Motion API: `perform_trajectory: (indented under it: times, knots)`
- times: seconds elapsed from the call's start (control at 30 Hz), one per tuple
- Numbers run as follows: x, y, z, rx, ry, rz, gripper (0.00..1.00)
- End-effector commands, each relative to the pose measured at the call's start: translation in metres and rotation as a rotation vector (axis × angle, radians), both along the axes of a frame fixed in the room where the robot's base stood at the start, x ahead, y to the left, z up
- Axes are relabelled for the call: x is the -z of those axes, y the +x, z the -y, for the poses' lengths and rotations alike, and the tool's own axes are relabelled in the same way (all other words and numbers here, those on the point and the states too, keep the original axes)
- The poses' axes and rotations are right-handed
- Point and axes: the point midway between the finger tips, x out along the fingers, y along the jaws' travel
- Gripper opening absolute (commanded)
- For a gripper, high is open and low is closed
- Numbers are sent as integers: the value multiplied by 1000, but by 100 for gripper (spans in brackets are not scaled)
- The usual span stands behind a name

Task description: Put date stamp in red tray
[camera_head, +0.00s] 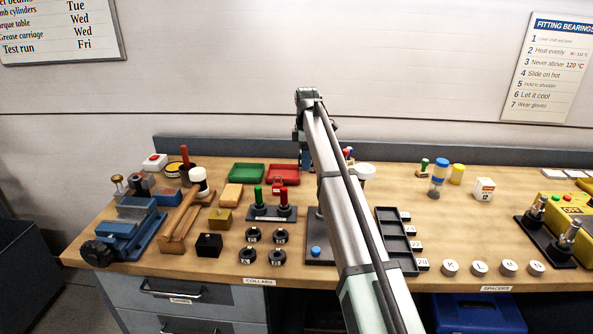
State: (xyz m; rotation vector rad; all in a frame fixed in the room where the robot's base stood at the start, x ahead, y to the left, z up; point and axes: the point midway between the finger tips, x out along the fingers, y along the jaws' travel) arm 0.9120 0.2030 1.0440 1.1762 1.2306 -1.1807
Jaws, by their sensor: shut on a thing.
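The red tray (298,170) lies toward the back of the bench, next to a green tray. My gripper (305,163) hangs at the red tray's right end, largely covered by my own arm. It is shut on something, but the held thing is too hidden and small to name. A small stamp-like piece with a green knob (424,163) stands to the right; I cannot tell whether it is the date stamp. No piece can be surely picked out as the date stamp.
The green tray (233,173) is left of the red one. A blue-lidded jar (439,177) stands at right. Bare wood shows around the jar.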

Motion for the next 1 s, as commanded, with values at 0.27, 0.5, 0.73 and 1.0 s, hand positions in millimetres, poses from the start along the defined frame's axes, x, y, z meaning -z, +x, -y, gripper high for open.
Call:
perform_trajectory:
  times: [0.27, 0.5, 0.73, 1.0]
  knots:
    - [-4, 49, -69, -53, -3, -12, 25]
    - [-10, 89, -87, -18, -2, -6, 25]
    - [-4, 93, -88, 39, 1, 3, 25]
    - [35, 92, -87, 42, 0, 2, 25]
